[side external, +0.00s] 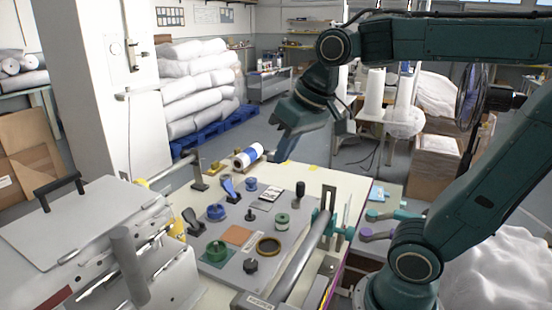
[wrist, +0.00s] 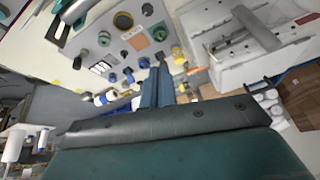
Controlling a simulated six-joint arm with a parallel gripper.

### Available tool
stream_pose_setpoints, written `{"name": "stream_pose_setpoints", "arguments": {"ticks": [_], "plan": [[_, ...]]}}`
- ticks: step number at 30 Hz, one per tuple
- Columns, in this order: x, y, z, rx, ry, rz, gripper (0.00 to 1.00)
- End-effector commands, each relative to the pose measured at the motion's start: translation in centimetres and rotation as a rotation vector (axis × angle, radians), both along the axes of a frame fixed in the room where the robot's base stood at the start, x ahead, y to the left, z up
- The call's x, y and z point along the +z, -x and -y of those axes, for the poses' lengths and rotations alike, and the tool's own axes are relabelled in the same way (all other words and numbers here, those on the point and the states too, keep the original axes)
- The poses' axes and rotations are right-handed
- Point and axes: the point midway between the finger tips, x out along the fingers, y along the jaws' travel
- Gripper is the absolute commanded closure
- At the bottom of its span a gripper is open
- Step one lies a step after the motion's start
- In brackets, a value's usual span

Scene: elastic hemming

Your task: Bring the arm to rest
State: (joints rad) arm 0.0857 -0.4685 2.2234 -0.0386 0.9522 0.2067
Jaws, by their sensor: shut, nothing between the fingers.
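My gripper (side external: 279,156) hangs above the far edge of the work table, pointing down and to the left in the side external view. Its fingers are shut with nothing between them. In the wrist view the closed blue-grey fingers (wrist: 158,84) point toward the grey panel. The arm is raised, bent at the wrist, with the gripper clear of the table. The grey panel (side external: 232,208) below carries blue, green and black knobs, an orange square and a dark ring.
A blue-and-white roll (side external: 248,156) sits on a holder at the table's far edge, close to the gripper. A grey machine (side external: 90,225) with a handled lid stands at left. White rolls (side external: 195,85) are stacked behind.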

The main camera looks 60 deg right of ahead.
Motion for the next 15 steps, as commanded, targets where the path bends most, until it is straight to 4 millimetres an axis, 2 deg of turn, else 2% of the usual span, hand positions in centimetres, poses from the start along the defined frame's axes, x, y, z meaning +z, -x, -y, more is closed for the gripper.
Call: {"name": "stream_pose_setpoints", "arguments": {"ticks": [1, 6, 10, 15], "plan": [[-0.4, 1.3, -0.4, 0.032, 0.012, 0.01, 1.0], [-2.3, 4.7, -1.1, 0.132, 0.056, 0.033, 1.0], [-3.6, 6.6, -1.4, 0.19, 0.081, 0.046, 1.0], [-4.4, 7.7, -1.5, 0.228, 0.098, 0.055, 1.0]]}}
